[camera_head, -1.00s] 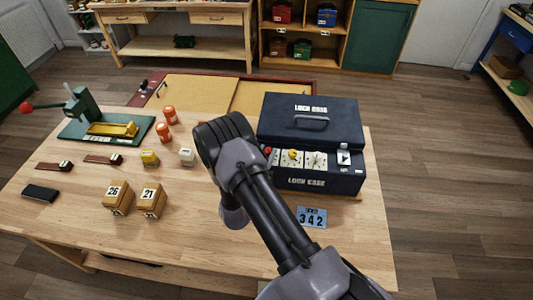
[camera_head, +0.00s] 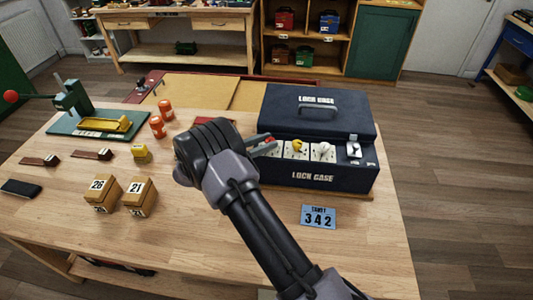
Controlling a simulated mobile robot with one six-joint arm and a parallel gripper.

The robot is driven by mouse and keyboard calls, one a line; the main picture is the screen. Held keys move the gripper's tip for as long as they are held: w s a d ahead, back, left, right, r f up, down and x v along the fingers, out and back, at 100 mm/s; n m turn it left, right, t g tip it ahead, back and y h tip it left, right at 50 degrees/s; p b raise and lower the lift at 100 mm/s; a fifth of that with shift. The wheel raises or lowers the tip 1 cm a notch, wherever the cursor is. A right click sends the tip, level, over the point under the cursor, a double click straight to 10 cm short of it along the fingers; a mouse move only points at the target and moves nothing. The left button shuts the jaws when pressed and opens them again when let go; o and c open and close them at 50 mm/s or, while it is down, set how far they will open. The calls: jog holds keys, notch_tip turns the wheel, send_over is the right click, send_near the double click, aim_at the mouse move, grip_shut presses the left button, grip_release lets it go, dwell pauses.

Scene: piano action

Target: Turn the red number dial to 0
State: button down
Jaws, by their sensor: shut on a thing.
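The dark blue lock case (camera_head: 318,178) stands on the right part of the wooden table. Its front carries a red dial (camera_head: 268,140), a yellow dial (camera_head: 296,146) and a white dial (camera_head: 322,148), each on a white plate. My gripper (camera_head: 265,144) reaches in from the left, with its grey fingers at the red dial and shut on it. The fingers and my arm partly cover the red dial and its plate, so its number cannot be read.
A blue card reading 342 (camera_head: 319,217) lies in front of the case. A silver latch (camera_head: 353,147) is at the case's right. Numbered wooden blocks (camera_head: 104,192), orange cylinders (camera_head: 157,126) and a green press (camera_head: 75,105) stand to the left. The table front is clear.

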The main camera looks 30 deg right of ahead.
jog(key=m+g, duration=0.2)
jog(key=g, duration=0.1)
jog(key=shift+w, duration=0.2)
jog(key=shift+r+m+g+y+p, duration=0.15)
jog(key=shift+m+g+y+p, duration=0.15)
jog(key=shift+m+g+p, duration=0.55)
jog(key=shift+w+g+p, duration=0.1)
jog(key=shift+g+p, duration=0.3)
jog(key=shift+g, duration=0.15)
jog(key=shift+m+g+p, duration=0.25)
jog(key=shift+g+p, duration=0.05)
jog(key=c, duration=1.1)
grip_release()
jog(key=shift+d, duration=0.2)
